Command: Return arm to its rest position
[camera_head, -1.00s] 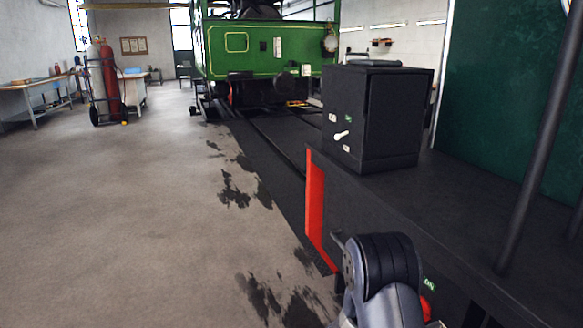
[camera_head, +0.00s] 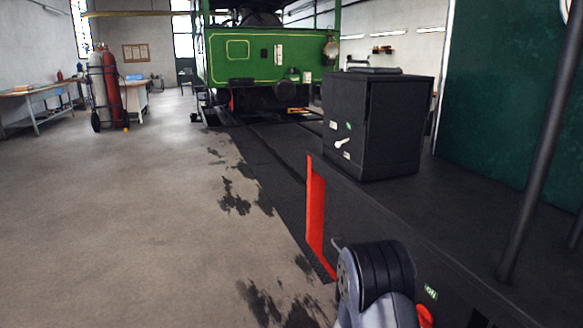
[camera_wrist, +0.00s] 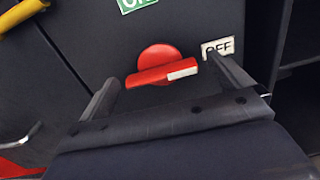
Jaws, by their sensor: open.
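In the wrist view my gripper (camera_wrist: 163,67) is open. Its two dark fingers stand apart, one to each side of a red rotary switch (camera_wrist: 154,64), with visible gaps. The switch has a white mark on its bar, which points toward the white OFF label (camera_wrist: 216,48). A green ON label (camera_wrist: 136,3) is cut by the top edge. In the head view my grey and black arm is at the bottom right, and its gripper end is hidden. A green ON label (camera_head: 431,292) and part of the red switch (camera_head: 425,315) show beside the arm.
A black box with a white lever (camera_head: 342,143) stands on the dark deck (camera_head: 450,210). A red upright plate (camera_head: 315,205) is left of my arm. A dark post (camera_head: 540,130) rises at right. A yellow bar (camera_wrist: 20,14) shows in the wrist view. Open floor (camera_head: 110,220) lies left.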

